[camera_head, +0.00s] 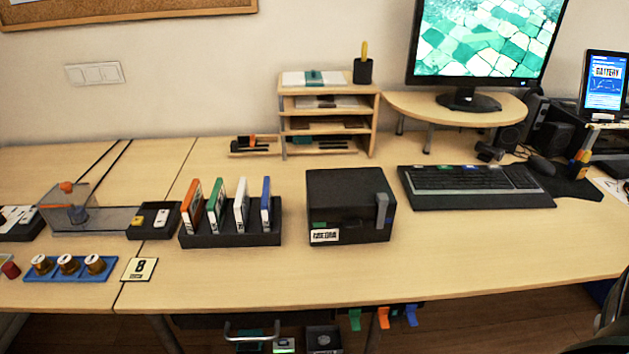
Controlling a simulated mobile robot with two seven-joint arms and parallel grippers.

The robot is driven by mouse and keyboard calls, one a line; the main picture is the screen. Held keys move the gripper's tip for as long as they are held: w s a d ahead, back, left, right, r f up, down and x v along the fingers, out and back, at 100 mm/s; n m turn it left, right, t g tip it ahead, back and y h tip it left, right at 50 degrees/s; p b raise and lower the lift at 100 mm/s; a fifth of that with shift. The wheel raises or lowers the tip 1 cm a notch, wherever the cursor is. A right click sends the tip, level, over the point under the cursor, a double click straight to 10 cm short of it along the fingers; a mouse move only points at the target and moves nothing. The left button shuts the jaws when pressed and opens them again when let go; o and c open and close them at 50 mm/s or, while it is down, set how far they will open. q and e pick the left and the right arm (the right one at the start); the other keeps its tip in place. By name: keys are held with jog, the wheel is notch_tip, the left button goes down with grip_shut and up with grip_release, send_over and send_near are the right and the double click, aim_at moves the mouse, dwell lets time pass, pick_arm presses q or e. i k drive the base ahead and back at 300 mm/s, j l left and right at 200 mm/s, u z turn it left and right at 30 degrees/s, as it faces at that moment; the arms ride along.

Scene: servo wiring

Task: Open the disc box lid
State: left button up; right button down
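A black box (340,208) stands on the table right of centre and is the likeliest disc box. Its top looks closed. A grey handle or latch (381,209) is on its front right, and a white label (324,236) is at its lower front left. Its inside is hidden. Neither of my grippers shows in the head view.
A black rack (231,239) with several upright coloured cases stands left of the box. A keyboard (473,178) lies to its right, and a wooden shelf unit (329,127) stands behind. The table in front of the box is clear.

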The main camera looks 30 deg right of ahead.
aim_at(347, 195)
jog(key=z, duration=1.25)
